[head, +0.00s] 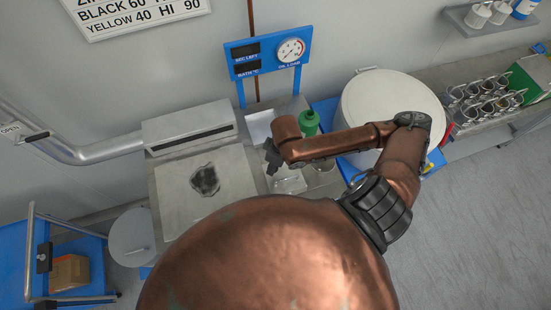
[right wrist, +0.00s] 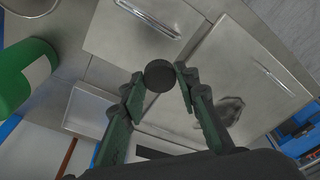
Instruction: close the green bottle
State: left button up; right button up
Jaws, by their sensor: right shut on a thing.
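The green bottle (head: 309,124) stands upright on the metal bench, behind my right forearm, which hides its lower part. It also shows large at the left edge of the right wrist view (right wrist: 24,75), with a pale label. My right gripper (head: 272,158) is left of the bottle, over the bench. In the right wrist view the right gripper (right wrist: 160,82) is shut on a small round dark cap (right wrist: 160,76) between its fingertips, apart from the bottle. The bottle's mouth is too small to make out. My left gripper is not in view.
A metal box-like unit (head: 188,128) with a dark-stained plate stands left of the gripper. A blue-framed gauge panel (head: 268,55) rises behind the bottle. A large white round lid (head: 385,95) lies to the right. A rack of metal cups (head: 485,98) stands farther right.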

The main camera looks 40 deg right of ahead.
aim_at(309, 119)
jog(key=k, duration=0.95)
